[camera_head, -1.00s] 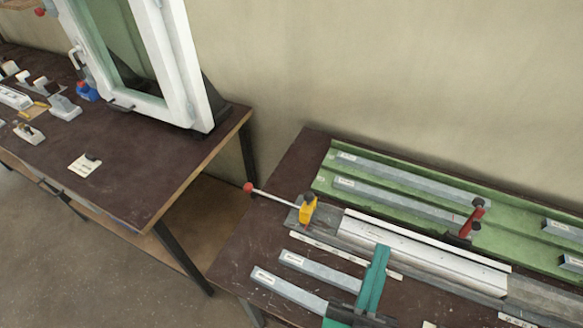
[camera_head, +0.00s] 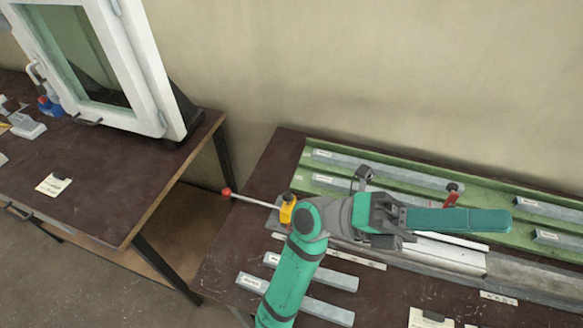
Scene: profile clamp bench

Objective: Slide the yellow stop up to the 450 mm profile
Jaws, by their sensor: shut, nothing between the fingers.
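The yellow stop (camera_head: 288,208) sits at the left end of the grey rail, with a rod ending in a red knob (camera_head: 227,192) reaching left. A long white profile (camera_head: 450,254) lies along the rail to the right; its length label is not readable. My arm hides the profile's left end and the space between it and the stop. My gripper (camera_head: 506,222) is shut and empty, its long green fingers pointing right over the rail and profile. My wrist is just right of the stop; I cannot tell whether they touch.
A green tray (camera_head: 310,150) behind the rail holds grey profiles (camera_head: 375,168). A red-handled clamp (camera_head: 452,193) stands beyond my fingers. Loose profiles (camera_head: 305,302) lie in front. A second table (camera_head: 110,185) with a white window frame (camera_head: 165,110) stands left, across a gap.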

